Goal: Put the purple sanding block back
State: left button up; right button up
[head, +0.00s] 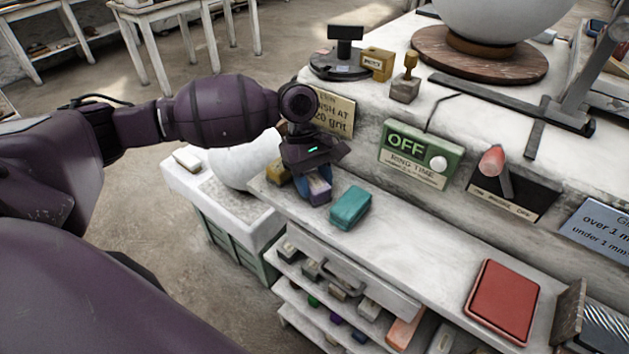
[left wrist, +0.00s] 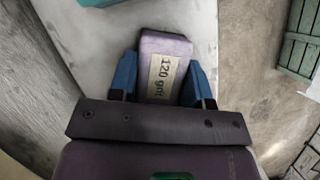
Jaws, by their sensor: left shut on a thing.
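The purple sanding block (head: 319,190) is in my left gripper (head: 313,184) at the left end of the grey shelf ledge (head: 400,236). In the left wrist view the block (left wrist: 166,52) carries a "120 grit" label and sits between the two blue fingers of the left gripper (left wrist: 162,80), which are shut on it. I cannot tell whether the block touches the ledge. A teal block (head: 350,207) lies just right of it, and a yellowish block (head: 278,173) is partly hidden behind the gripper. My right gripper does not show.
A red pad (head: 502,300) lies on the ledge at the right. Lower shelves (head: 330,312) hold several small blocks. A green OFF sign (head: 421,153) and a tan grit sign (head: 336,112) stand behind the ledge. The ledge between teal block and red pad is clear.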

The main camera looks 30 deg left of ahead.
pick_arm(q)
jog(key=o, duration=1)
jog(key=p+v, duration=0.1)
jog(key=v, duration=1.1)
jog(key=shift+p, duration=0.4)
